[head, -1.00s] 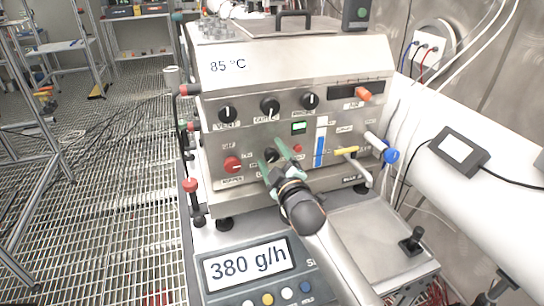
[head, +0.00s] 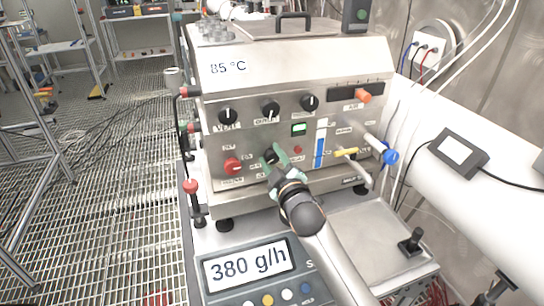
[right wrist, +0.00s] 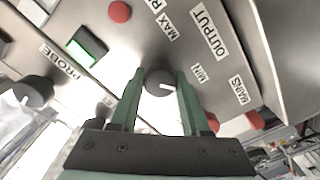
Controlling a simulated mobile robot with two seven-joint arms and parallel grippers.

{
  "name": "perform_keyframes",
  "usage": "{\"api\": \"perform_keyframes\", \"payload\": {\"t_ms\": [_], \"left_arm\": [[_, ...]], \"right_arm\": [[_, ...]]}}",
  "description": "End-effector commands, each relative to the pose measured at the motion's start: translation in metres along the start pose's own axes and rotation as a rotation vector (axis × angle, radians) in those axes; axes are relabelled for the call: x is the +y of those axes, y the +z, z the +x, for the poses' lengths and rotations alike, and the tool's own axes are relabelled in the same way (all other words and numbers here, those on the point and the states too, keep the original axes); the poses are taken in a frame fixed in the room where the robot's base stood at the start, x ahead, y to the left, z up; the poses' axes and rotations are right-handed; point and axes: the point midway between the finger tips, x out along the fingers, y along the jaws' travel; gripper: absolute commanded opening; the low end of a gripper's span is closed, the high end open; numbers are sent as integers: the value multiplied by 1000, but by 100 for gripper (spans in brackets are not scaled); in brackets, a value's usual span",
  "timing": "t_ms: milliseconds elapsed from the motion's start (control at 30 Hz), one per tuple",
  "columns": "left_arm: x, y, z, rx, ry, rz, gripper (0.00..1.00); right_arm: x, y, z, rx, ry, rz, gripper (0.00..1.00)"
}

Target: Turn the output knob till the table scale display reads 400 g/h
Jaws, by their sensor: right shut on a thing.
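The output knob (right wrist: 156,84) is a dark round knob with a white pointer mark, beside the OUTPUT, MAX and MIN labels in the right wrist view. In the head view the knob (head: 270,157) is partly hidden by my right gripper (head: 275,160). The green fingers of this gripper (right wrist: 159,88) are shut on the knob, one on each side. The table scale (head: 216,294) stands in front of the machine, and its display (head: 247,264) reads 380 g/h. My left gripper is not in view.
The steel machine (head: 290,80) shows 85 °C. A blue-ended handle (head: 390,156) sticks out at the right.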

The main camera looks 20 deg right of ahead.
Motion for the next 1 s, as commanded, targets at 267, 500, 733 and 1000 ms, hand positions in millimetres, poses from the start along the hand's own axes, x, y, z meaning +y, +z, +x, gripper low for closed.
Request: {"api": "perform_keyframes", "payload": {"t_ms": [267, 500, 733, 1000], "left_arm": [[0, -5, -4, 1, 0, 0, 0], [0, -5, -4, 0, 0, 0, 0], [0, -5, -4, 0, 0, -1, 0], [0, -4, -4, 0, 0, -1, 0]], "right_arm": [[0, 0, 0, 0, -1, 113, 0], [0, 0, 0, 0, -1, 111, 66], [0, 0, 0, 0, -1, 110, 76], [0, 1, -9, -1, -1, 109, 76]]}}
